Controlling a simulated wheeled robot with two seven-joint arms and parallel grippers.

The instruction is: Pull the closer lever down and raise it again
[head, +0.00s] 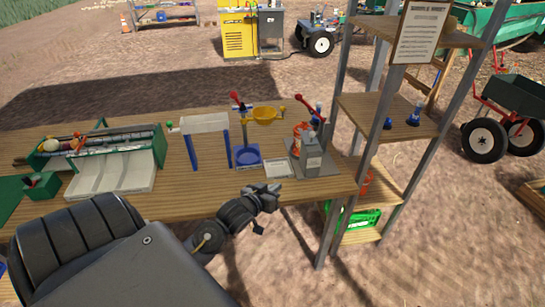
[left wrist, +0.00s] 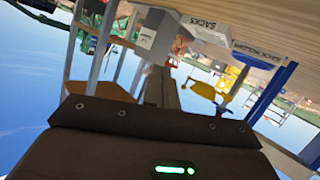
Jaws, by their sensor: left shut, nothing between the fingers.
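Two red-handled levers stand on the wooden table in the head view. One lever (head: 310,103) rises from a grey machine (head: 312,162) near the table's right end, with an orange-red part beside it. The other lever (head: 238,97) tops a blue stand (head: 247,157) with a yellow bowl. My left gripper (head: 274,192) is shut and empty, near the table's front edge, in front of the grey machine and apart from both levers. In the tilted left wrist view, my shut fingers (left wrist: 163,88) point toward the grey machine (left wrist: 158,38). My right gripper is not in view.
A tall shelf (head: 385,115) stands close to the table's right end. A green sorting unit (head: 120,155) and a white-topped blue frame (head: 205,123) occupy the left and middle of the table.

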